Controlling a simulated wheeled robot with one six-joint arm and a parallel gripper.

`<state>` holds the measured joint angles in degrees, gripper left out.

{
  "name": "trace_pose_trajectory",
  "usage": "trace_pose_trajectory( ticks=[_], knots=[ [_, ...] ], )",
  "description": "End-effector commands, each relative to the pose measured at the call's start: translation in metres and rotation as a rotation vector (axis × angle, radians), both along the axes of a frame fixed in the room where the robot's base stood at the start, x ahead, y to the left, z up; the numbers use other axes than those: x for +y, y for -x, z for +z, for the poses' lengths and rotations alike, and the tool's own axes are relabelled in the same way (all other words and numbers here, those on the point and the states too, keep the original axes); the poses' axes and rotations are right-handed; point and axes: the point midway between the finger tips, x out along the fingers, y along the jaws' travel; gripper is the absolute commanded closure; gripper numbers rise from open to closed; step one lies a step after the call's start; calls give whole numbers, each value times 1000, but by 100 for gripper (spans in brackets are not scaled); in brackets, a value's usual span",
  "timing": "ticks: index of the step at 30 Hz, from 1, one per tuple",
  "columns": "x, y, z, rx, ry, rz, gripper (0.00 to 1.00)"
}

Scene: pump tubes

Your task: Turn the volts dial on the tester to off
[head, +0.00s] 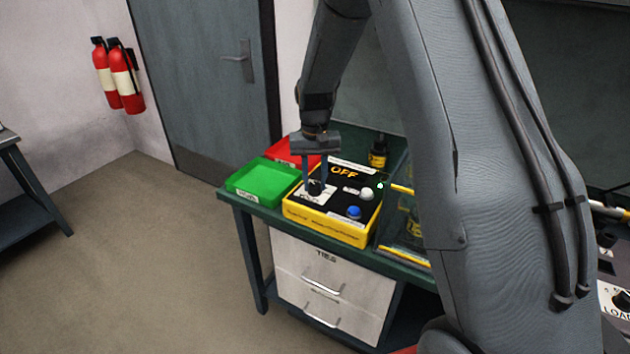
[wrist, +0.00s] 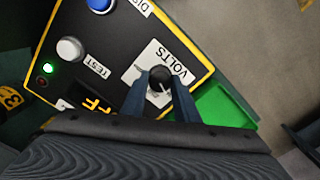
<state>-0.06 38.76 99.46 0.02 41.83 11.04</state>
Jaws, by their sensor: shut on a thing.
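The tester (head: 325,228) is a yellow box with a black top, standing on the green bench. Its display (head: 344,173) reads OFF in orange. The volts dial (head: 316,187) is a black knob on a white plate at the tester's left side. It also shows in the wrist view (wrist: 160,80), with a white pointer mark and the label VOLTS beside it. My gripper (head: 315,184) points down over the dial, with one finger on each side of it. In the wrist view my gripper (wrist: 160,82) is closed on the knob. Part of the plate's scale is hidden by the fingers.
A white button (head: 367,194), a blue button (head: 354,212) and a lit green lamp (head: 380,185) are on the tester. A green tray (head: 262,180) and a red tray (head: 290,150) stand to its left. A yellow-black bottle (head: 377,152) stands behind.

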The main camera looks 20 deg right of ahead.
Motion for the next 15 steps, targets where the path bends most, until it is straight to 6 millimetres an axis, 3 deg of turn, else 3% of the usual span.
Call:
trace_pose_trajectory(
  ticks=[13,14,15],
  knots=[
    [0,-2,2,-5,0,13,95],
    [0,-2,2,-5,0,12,71],
    [0,-2,2,-5,0,12,64]
  ],
)
